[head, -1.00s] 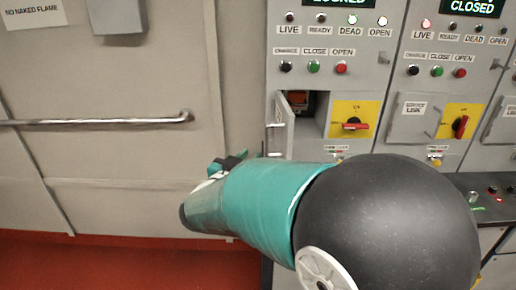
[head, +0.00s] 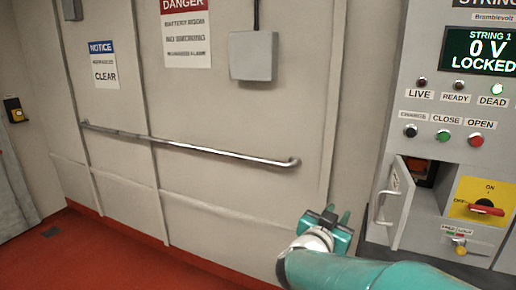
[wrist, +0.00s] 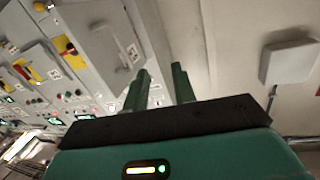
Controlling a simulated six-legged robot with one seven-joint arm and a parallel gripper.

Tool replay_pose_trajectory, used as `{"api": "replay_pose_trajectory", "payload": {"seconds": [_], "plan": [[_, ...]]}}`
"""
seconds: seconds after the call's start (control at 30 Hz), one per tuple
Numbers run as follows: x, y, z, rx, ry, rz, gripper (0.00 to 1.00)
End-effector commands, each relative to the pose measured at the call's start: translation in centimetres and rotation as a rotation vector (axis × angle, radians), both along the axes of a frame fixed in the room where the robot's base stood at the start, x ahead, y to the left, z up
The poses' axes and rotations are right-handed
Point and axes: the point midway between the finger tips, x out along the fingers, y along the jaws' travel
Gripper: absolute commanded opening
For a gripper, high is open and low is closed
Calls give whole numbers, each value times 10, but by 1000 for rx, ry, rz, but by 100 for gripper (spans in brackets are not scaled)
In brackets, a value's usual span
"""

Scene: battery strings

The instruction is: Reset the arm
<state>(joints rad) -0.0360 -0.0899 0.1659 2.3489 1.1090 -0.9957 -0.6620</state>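My gripper (head: 338,215) is at the lower middle of the head view, in front of the wall and left of the String 1 cabinet. In the wrist view its two green fingers (wrist: 160,90) stand apart with nothing between them. My teal arm reaches in from the bottom right of the head view. The String 1 cabinet (head: 440,165) shows "0 V LOCKED", and its small door (head: 393,205) stands open to the left of a compartment. The red rotary switch (head: 486,207) on the yellow plate lies roughly level, near OFF.
A metal handrail (head: 200,146) runs along the wall, with a grey box (head: 253,56) and signs above it. The red floor (head: 130,255) is clear at the left. The open door juts out close to the right of my gripper.

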Motion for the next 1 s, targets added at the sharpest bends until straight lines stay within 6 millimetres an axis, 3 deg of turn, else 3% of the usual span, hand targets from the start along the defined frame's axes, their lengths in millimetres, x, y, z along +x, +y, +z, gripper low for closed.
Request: {"api": "replay_pose_trajectory", "payload": {"seconds": [0.13, 0.27, 0.5, 0.63, 0.8, 0.9, 1.0], "plan": [[4, 34, 16, 77, 23, 262, 26], [-8, 65, 19, 129, 104, 465, 26], [-64, 99, 1, 191, 374, 714, 26], [-109, 99, -17, 212, 566, 766, 26], [-174, 79, -41, 235, 824, 734, 26], [-205, 65, -50, 247, 936, 688, 26], [-223, 56, -55, 254, 1001, 653, 26]]}}
